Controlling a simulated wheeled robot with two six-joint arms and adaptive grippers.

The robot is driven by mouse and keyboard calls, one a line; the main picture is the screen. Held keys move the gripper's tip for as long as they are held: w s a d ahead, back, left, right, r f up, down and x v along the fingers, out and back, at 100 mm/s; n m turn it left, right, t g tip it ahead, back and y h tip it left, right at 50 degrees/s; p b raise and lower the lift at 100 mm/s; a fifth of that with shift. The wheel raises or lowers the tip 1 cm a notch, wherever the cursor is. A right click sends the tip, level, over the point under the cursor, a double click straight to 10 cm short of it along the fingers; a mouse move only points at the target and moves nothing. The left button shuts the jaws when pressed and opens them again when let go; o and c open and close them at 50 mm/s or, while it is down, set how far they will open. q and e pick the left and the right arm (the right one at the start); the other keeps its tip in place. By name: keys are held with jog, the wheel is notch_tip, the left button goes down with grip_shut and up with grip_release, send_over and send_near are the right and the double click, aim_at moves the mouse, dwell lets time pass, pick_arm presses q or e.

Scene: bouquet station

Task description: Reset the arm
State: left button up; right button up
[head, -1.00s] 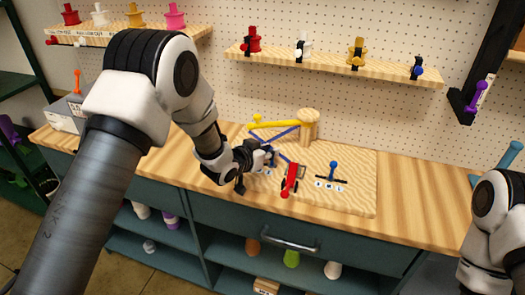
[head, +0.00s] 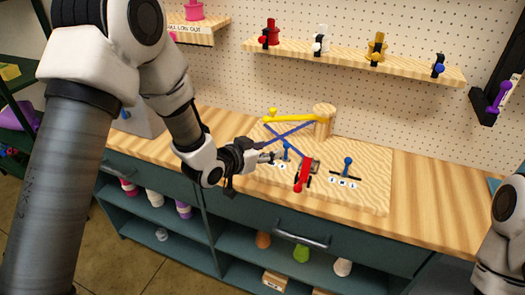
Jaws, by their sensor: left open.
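A wooden board (head: 360,195) lies on the workbench. A wooden post (head: 323,122) stands at its back, with a yellow arm (head: 291,118) reaching left from it. Crossed blue bars (head: 290,134) lie below the yellow arm. A blue-knobbed lever (head: 285,149) stands at the board's left, a red-handled lever (head: 302,178) in the middle and another blue-knobbed lever (head: 347,165) at the right. My left gripper (head: 269,155) is open and empty, just left of the left blue lever; I cannot tell whether they touch. My right gripper is out of view.
A shelf (head: 350,61) on the pegboard holds red, white, gold and blue-black items. A purple item (head: 499,98) hangs on a black bracket at the right. The bench (head: 430,215) is clear right of the board. A drawer handle (head: 301,242) is below.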

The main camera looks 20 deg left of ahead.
pick_arm(q)
jog(key=shift+v, duration=0.9)
jog(key=shift+f, duration=0.1)
jog(key=s+f, duration=0.1)
jog(key=f, duration=0.2)
jog(key=s+f+g, duration=0.1)
jog(key=f, duration=0.3)
jog(key=s+f+g, duration=0.1)
jog(key=s+f, duration=0.1)
jog(key=f, duration=0.1)
jog(key=shift+s+d+f, duration=0.1)
jog(key=shift+d+f, duration=0.05)
jog(key=shift+d, duration=0.15)
jog(key=s+f+n+g+y, duration=0.1)
jog(key=s+f+g, duration=0.3)
jog(key=s+f, duration=0.65)
jog(key=s+a+f+n+g+y, duration=0.1)
jog(key=s+a+f+g, duration=0.1)
jog(key=s, duration=0.8)
jog(key=s+a+f+n+g+y, duration=0.2)
jog(key=s+f+g, duration=0.2)
jog(key=s+f, duration=0.3)
jog(key=s, duration=0.2)
jog(key=shift+s+a+f+g+y, duration=0.2)
jog(key=shift+s+a+g+y, duration=0.1)
jog(key=shift+s+a, duration=0.05)
